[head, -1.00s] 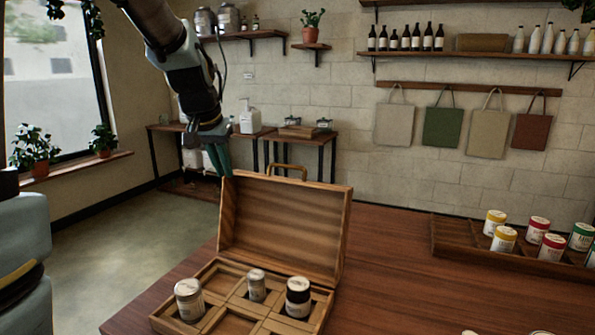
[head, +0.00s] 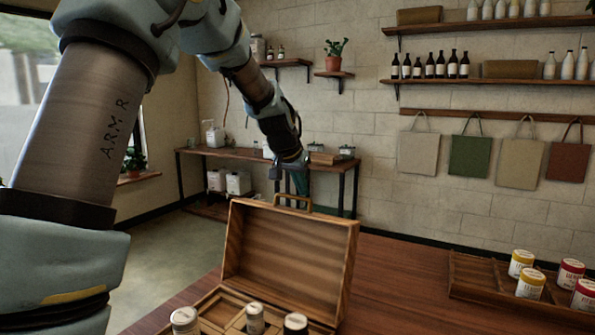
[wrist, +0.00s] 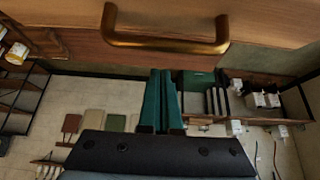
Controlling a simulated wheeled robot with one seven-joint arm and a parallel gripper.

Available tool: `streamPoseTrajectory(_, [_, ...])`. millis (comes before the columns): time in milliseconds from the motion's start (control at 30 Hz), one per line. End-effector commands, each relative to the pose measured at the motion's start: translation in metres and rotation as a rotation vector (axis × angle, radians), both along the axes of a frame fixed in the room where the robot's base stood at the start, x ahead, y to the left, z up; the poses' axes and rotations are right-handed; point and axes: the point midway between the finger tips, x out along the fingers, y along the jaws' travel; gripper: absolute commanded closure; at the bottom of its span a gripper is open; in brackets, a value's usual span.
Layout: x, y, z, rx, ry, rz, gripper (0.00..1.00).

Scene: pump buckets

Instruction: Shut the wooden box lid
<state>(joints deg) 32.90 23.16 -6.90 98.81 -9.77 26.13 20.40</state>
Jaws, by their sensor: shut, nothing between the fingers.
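The wooden box stands open on the table. Its lid (head: 290,250) is raised upright, with the striped inside facing me and a brass handle (head: 293,201) on its top edge. The handle also shows large in the wrist view (wrist: 165,42), on the lid's wood. My gripper (head: 301,188) is at the far side of the lid, by the handle. Its green fingers (wrist: 161,74) are together and empty, with tips close to the handle; I cannot tell whether they touch it. The box base (head: 225,312) holds a few small jars in its compartments; its front is cut off.
A wooden tray (head: 478,272) with several paint cans stands at the right of the table. The table (head: 385,285) between box and tray is clear. A side table (head: 250,160) stands against the back wall behind my gripper.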

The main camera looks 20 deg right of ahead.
Motion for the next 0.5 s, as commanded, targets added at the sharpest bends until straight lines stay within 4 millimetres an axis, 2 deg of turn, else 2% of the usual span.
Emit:
streamPoseTrajectory(200, [-0.018,0.024,0.006,0.0,0.0,0.002,1.0])
streamPoseTrajectory(500, [-0.025,0.032,0.005,0.0,0.0,0.001,1.0])
